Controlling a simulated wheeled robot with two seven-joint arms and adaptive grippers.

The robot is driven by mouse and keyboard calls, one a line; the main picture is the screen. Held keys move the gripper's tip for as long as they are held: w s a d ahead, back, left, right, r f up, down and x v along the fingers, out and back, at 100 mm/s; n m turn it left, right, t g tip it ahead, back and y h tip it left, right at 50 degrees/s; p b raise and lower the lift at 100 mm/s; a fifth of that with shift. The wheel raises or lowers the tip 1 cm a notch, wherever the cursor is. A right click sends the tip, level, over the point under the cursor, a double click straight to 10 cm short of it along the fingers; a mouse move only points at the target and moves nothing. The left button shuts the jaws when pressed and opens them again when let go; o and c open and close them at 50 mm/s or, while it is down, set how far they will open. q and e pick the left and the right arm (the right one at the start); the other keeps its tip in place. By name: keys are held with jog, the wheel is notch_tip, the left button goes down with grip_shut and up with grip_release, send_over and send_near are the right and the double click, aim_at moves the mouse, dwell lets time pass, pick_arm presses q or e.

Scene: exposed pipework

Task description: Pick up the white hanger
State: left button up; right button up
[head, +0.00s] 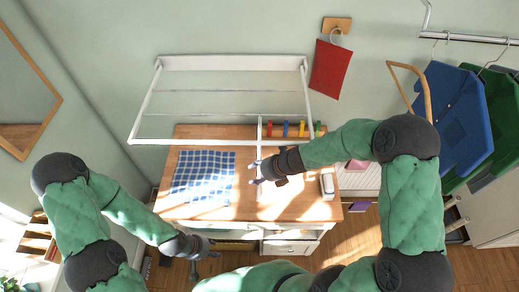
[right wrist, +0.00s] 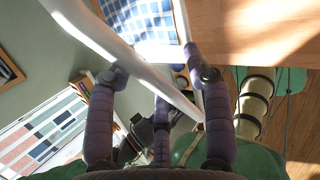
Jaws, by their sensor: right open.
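A slim white piece that looks like the white hanger (head: 259,133) hangs nearly edge-on at the front rail of the white wall rack (head: 200,142) in the head view. My right gripper (head: 254,172) is at its lower end, above the wooden table. In the right wrist view my right gripper (right wrist: 155,78) has its fingers spread. A thick white bar (right wrist: 125,62) crosses between them; I cannot tell whether it is hanger or rack, and no grip on it shows. My left gripper (head: 212,256) is low in front of the table, and its finger opening is unclear.
A blue checked cloth (head: 203,178) lies on the wooden table (head: 300,208). Coloured pegs (head: 285,129) line up under the rack's right part. A red cloth (head: 330,70) hangs on the wall. Blue (head: 458,112) and green (head: 500,115) items hang from a rail at right.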

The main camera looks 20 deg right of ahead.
grip_shut()
jog(key=shift+s+d+r, duration=0.15)
jog(key=shift+d+r, duration=0.15)
jog(key=shift+r, duration=0.05)
jog(key=s+d+r+p, duration=0.3)
jog(key=s+d+r, duration=0.4)
jog(key=d, duration=0.3)
jog(key=shift+s+d+r, duration=0.15)
jog(key=shift+s, duration=0.65)
